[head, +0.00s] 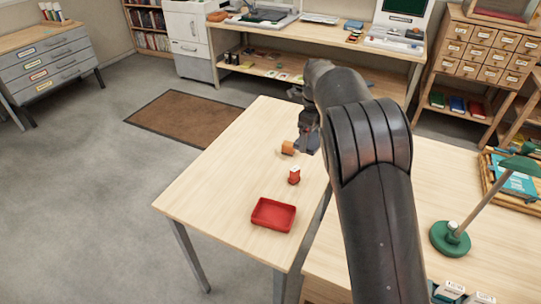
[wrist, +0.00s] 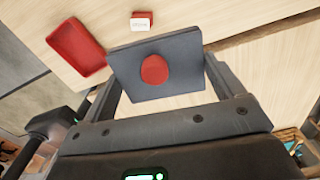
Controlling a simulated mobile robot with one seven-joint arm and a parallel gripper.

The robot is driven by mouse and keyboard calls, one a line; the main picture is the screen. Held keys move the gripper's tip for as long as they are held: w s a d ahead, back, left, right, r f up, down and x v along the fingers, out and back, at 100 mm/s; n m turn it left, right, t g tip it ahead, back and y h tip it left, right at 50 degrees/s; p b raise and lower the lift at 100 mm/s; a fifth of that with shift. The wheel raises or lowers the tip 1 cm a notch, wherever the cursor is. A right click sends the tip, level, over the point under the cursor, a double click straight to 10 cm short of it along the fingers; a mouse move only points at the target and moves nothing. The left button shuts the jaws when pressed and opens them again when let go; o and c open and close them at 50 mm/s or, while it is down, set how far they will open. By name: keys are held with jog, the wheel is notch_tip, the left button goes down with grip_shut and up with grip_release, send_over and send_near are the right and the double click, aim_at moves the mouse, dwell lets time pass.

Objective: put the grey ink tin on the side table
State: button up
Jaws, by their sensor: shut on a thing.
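My gripper (head: 307,142) is shut on a slate-grey, square-faced thing (wrist: 128,70) with a round red part in its middle. I take it to be the grey ink tin.
On this table are a small red box with a white label (head: 294,176) and a red tray (head: 273,215). The table's left half is clear. A desk with a green lamp (head: 452,236) stands at the right, across a narrow gap.

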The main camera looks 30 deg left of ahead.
jog(key=s+a+n, duration=0.1)
jog(key=s+a, duration=0.3)
jog(key=a, duration=0.2)
send_over(254, 176)
notch_tip(254, 176, down, 12)
jog(key=shift+d+r, duration=0.1)
jog(key=shift+f, duration=2.05)
jog(key=o, duration=1.1)
jog(key=shift+f, duration=0.15)
